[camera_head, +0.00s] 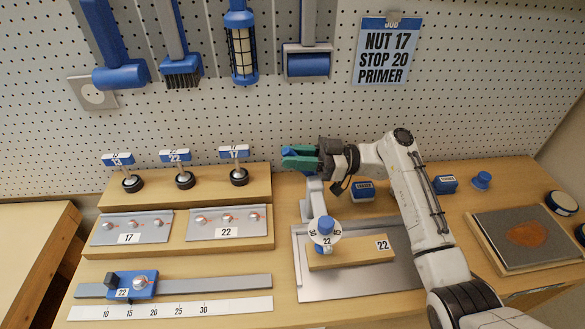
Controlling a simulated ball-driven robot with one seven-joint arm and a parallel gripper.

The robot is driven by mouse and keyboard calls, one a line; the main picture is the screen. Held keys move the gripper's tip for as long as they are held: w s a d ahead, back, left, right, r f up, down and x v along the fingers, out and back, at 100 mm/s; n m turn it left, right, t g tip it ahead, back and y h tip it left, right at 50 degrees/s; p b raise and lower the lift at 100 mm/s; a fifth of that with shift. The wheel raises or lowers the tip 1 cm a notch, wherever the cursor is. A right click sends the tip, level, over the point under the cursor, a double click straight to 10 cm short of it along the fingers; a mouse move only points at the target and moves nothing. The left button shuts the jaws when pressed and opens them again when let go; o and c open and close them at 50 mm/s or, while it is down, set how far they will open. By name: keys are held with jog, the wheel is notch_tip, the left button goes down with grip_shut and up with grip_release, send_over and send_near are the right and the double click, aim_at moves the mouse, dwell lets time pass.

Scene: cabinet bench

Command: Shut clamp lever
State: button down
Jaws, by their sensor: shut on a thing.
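The clamp (314,190) is a pale grey upright on a metal plate (312,284), with a white disc and a blue knob (325,226) at its front. A wooden block labelled 22 (350,252) lies on the plate below the knob. My gripper (292,158) is at the top of the upright, its green fingers pointing left. It is shut on the clamp lever, whose blue handle (297,149) shows at the fingers. The fingers hide much of the lever, so its exact angle is unclear.
Boards with studs labelled 17 (129,237) and 22 (227,231) stand at left, with knobbed tags behind. A blue slider (133,286) sits on a rail at front left. A framed pad (525,237) is at right. Tools hang on the pegboard behind.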

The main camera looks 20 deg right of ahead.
jog(key=shift+s+d+t+y+b, duration=0.1)
jog(key=shift+d+t+y+b, duration=0.3)
jog(key=shift+b, duration=0.95)
jog(key=shift+s+d+y+b, duration=0.1)
jog(key=shift+d+y+b, duration=0.1)
jog(key=shift+y+b, duration=0.85)
jog(key=shift+d+r+b, duration=0.25)
jog(key=shift+r+b, duration=0.2)
jog(key=shift+b, duration=0.65)
jog(key=c, duration=1)
grip_release()
jog(key=shift+r, duration=0.55)
jog(key=s+r+b, duration=0.1)
jog(key=s+r, duration=1.1)
jog(key=s, duration=0.2)
jog(key=shift+a+b, duration=0.2)
jog(key=shift+b, duration=0.1)
